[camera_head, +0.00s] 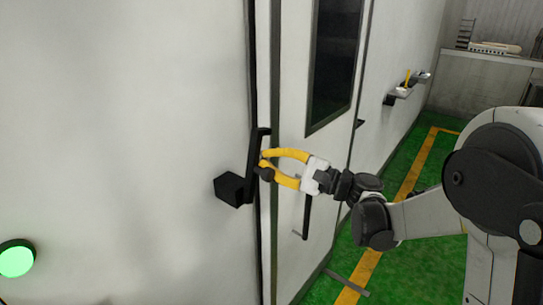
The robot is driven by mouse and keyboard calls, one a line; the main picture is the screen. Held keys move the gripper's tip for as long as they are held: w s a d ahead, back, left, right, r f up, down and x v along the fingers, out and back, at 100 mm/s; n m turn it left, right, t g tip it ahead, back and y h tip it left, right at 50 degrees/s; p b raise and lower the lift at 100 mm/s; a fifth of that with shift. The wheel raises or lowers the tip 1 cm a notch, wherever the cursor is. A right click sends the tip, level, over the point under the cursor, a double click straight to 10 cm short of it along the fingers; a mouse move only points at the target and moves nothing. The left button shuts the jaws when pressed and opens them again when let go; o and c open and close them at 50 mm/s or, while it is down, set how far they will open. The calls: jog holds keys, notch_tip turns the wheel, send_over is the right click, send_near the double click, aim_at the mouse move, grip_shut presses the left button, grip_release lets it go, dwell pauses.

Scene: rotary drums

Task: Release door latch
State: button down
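The door latch (253,160) is a black upright handle on a pale door's edge, with a black block (230,189) at its lower left. My gripper (264,164) comes from the right with its two yellow fingers bowed apart. Its fingertips are at the latch's right side, about mid-height. A gap shows between the fingers, but I cannot tell whether the tips touch or clasp the latch. The dark lower fingertip overlaps the latch in the picture.
A round green light (16,259) is at the lower left. A dark window (335,60) and a black vertical handle (307,214) are on the panel to the right. Green floor (420,270) with a yellow line lies at the right.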

aim_at(256, 159)
jog(key=shift+s+a+r+n+g+p, duration=0.15)
jog(key=shift+s+a+r+n+p, duration=0.15)
jog(key=shift+s+n, duration=0.2)
jog(key=shift+s+a+r+n+g+p, duration=0.2)
jog(key=shift+s+a+n, duration=0.15)
jog(key=shift+n, duration=0.25)
jog(key=shift+s+a+r, duration=0.1)
jog(key=shift+s+a, duration=0.3)
jog(key=shift+s, duration=0.1)
